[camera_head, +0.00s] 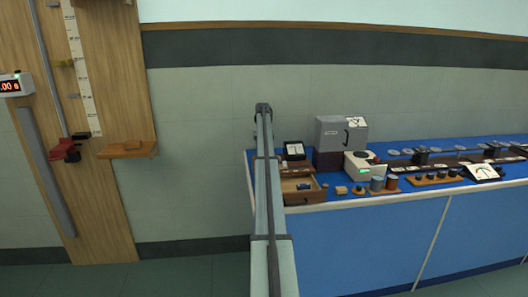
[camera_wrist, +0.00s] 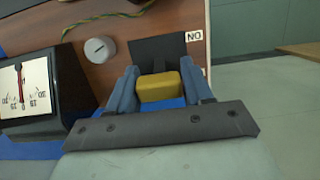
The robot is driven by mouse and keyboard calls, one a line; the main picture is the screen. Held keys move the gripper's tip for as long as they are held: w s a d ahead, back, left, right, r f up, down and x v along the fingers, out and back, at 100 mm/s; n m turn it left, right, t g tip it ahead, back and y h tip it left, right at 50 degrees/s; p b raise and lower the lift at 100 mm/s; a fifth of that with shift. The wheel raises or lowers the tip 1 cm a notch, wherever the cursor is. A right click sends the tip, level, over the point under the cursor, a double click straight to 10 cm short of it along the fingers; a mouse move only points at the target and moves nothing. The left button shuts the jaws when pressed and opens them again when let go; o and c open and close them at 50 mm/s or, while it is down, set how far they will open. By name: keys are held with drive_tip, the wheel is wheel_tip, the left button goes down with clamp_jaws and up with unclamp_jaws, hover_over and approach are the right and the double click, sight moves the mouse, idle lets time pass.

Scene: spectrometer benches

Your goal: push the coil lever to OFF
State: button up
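In the wrist view my gripper (camera_wrist: 160,80) points at a brown wooden panel (camera_wrist: 100,75). Its two blue fingers stand wide apart. A yellow block (camera_wrist: 160,87), which looks like the lever's handle, shows in the gap between them. It fills the gap, but I cannot tell whether either finger touches it. Behind it is a black plate (camera_wrist: 158,52). A white label (camera_wrist: 194,36) beside the plate reads "ON", upside down. No OFF label is readable. In the head view the gripper cannot be made out behind my arm.
A black-cased meter (camera_wrist: 58,92) stands left of the fingers in the wrist view, near a grey knob (camera_wrist: 98,49) and a green-yellow wire (camera_wrist: 110,16). The head view shows a blue bench (camera_head: 375,235) with a grey instrument (camera_head: 329,133) and a wooden tray (camera_head: 297,199).

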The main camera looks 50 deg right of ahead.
drive_tip(key=shift+o, duration=1.4)
drive_tip(key=shift+a, duration=0.1)
drive_tip(key=shift+s+a+t+h, duration=0.45)
drive_tip(key=shift+s+t+h, duration=0.05)
drive_tip(key=shift+t+h, duration=0.2)
drive_tip(key=t+h, duration=0.1)
drive_tip(key=s+a+t+h, duration=0.1)
drive_tip(key=t+h, duration=0.1)
drive_tip(key=shift+r, duration=0.2)
drive_tip(key=v, duration=1.4)
drive_tip(key=w+a+f+n+y, duration=0.1)
drive_tip(key=w+a+f, duration=0.3)
drive_tip(key=a+f, duration=0.7)
drive_tip(key=w+a+f+n+y, duration=0.1)
drive_tip(key=w+a+f, duration=0.4)
drive_tip(key=a+f, duration=0.6)
wheel_tip(320, 180, down, 4)
drive_tip(key=shift+w+f+g, duration=0.25)
drive_tip(key=shift+w+g, duration=0.1)
drive_tip(key=shift+g, duration=0.05)
drive_tip(key=shift+a, duration=0.1)
